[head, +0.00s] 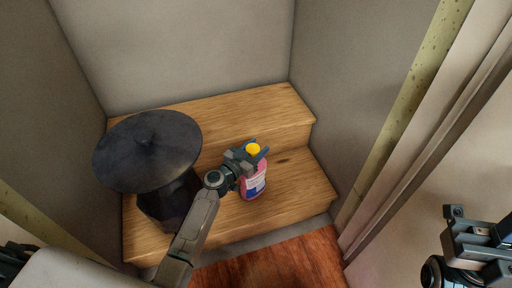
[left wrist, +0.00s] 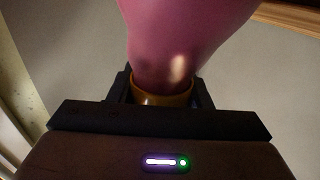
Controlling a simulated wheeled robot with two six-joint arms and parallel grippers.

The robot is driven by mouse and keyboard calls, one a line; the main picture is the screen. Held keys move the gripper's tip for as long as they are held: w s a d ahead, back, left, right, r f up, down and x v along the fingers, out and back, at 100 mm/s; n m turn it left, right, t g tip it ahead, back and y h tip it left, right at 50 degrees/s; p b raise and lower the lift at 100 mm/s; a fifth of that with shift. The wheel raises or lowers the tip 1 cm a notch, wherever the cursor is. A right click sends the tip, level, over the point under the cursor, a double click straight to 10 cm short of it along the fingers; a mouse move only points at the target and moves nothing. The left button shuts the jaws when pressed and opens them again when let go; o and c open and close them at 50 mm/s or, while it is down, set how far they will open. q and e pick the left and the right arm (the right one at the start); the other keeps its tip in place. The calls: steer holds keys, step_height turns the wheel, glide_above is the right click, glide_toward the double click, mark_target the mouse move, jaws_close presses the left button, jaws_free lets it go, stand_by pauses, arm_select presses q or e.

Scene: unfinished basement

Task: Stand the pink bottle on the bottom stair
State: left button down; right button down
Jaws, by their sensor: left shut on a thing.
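The pink bottle (head: 254,184) has a yellow cap and a white and blue label. It looks upright over the bottom stair (head: 303,187), at the end of my left arm. My left gripper (head: 251,154) is shut on the bottle at its yellow cap. In the left wrist view the pink bottle (left wrist: 185,35) fills the top middle, with the cap (left wrist: 162,94) between the fingers. I cannot tell if the base touches the wood. My right gripper (head: 485,245) is at the lower right edge, away from the stairs; its jaw opening is unclear.
A dark lantern-like object with a wide round top (head: 148,150) stands on the left of the stairs. The upper stair (head: 255,108) is bare. Grey walls close in the stairs at the back and sides. The bottom stair is clear right of the bottle.

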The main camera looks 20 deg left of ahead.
arm_select(q)
steer(key=shift+r, duration=0.1)
steer(key=shift+b, duration=0.3)
steer(key=c, duration=0.7)
jaws_free()
steer(key=shift+c, duration=0.2)
steer(key=shift+p, duration=0.4)
steer(key=b+v, duration=0.1)
steer(key=v, duration=1.1)
